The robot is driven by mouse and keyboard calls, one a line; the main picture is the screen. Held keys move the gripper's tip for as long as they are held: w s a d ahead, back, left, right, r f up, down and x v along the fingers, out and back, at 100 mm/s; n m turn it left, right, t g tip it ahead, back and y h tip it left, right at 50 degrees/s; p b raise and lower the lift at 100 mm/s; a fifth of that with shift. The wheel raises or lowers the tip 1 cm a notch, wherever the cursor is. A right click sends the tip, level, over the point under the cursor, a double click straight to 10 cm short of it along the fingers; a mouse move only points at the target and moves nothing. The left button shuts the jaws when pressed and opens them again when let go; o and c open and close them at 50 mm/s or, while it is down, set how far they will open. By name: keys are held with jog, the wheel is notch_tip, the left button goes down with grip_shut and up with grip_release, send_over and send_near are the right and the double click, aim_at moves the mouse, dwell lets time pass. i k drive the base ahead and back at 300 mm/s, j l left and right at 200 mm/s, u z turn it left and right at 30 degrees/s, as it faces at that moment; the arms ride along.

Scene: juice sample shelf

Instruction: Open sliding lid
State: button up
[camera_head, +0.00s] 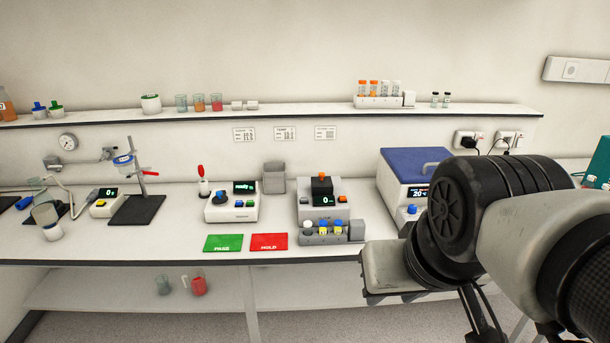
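A white box-shaped device with a blue lid (414,160) stands at the right of the bench. Its lid lies over the top with a handle along it, and looks shut. Its front display (421,192) reads about 20. A grey instrument (337,192) with a black block and an orange cap on top stands to its left. I cannot tell which of these carries the sliding lid. My arm fills the right foreground and hides the right part of the blue-lidded device. My gripper's fingertips cannot be made out.
A rack with several capped vials (324,231) stands before the grey instrument. Green (223,243) and red (269,242) mats lie at the bench's front edge. A small meter (231,205) stands behind them. A wall shelf (300,112) holds jars and tubes.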

aim_at(322, 180)
jog(key=i, duration=0.95)
